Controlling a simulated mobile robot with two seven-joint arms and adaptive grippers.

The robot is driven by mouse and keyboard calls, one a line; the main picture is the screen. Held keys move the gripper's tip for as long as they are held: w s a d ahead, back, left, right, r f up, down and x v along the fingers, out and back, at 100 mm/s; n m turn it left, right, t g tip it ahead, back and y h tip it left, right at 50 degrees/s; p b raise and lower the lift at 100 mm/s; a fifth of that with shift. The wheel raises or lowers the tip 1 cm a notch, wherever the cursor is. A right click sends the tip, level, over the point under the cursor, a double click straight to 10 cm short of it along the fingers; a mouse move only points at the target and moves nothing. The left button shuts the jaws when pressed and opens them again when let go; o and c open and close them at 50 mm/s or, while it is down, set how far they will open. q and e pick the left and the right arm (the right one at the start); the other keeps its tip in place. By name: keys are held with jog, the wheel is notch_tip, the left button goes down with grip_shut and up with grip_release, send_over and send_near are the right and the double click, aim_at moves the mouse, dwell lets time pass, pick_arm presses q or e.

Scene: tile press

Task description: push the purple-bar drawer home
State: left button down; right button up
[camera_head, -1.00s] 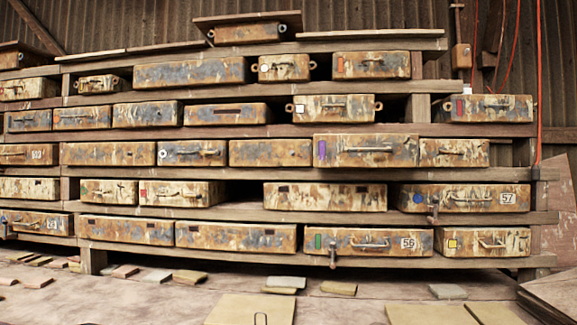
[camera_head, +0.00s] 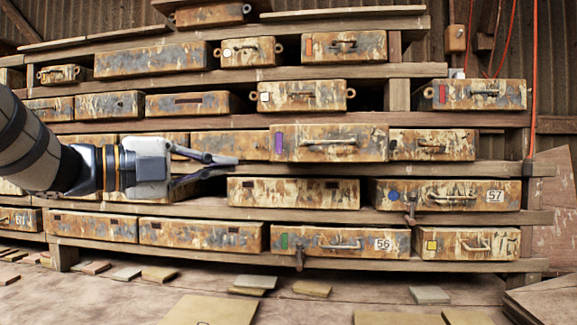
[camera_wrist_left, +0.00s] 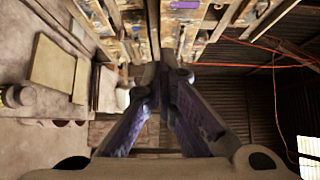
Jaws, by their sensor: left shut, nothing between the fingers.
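The purple-bar drawer (camera_head: 329,143) is a rusty, paint-flaked box in the middle shelf row. It has a purple bar at its left and a horizontal handle, and it juts out beyond the drawers beside it. A purple bar on a drawer front (camera_wrist_left: 184,5) also shows at the top of the left wrist view. My left gripper (camera_head: 236,168) is in front of the rack, left of and slightly below the purple-bar drawer, with its fingers pointing right. Its fingertips meet in the left wrist view (camera_wrist_left: 161,75), and it is shut and empty. My right gripper is not in view.
A green-bar drawer (camera_head: 334,243) and a blue-dot drawer (camera_head: 447,194) sit in the lower rows. Drop latches (camera_head: 410,207) hang there. A red-bar drawer (camera_head: 478,94) juts out at upper right. Flat tiles (camera_head: 310,289) lie on the surface in front.

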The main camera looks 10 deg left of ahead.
pick_arm(q)
jog(key=w+a+x, duration=0.2)
jog(key=x, duration=1)
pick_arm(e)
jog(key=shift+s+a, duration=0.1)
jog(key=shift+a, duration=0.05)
pick_arm(q)
jog(key=shift+f, duration=0.15)
